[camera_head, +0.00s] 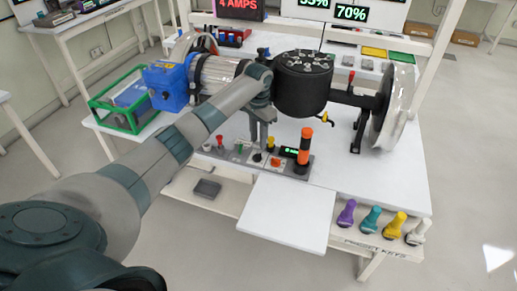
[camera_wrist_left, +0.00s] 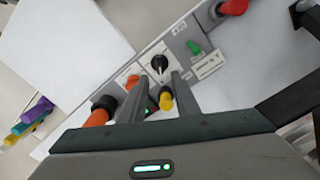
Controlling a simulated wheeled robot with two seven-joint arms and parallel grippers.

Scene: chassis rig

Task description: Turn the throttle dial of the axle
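The axle rig stands across the table, with a dark round housing (camera_head: 303,85) in the middle. A grey control panel (camera_head: 232,155) lies in front of it. In the left wrist view a black dial (camera_wrist_left: 159,64) with a white pointer mark sits on a pale plate of that panel; its label is too small to read. My left gripper (camera_head: 262,139) reaches down over the panel. In the left wrist view its two fingers (camera_wrist_left: 160,80) are apart and empty, with the dial just beyond the tips. A yellow knob (camera_wrist_left: 166,101) shows between the fingers. My right gripper is not in view.
An orange beacon (camera_head: 305,146) stands at the panel's right end. Coloured preset keys (camera_head: 370,219) stand at the front right.

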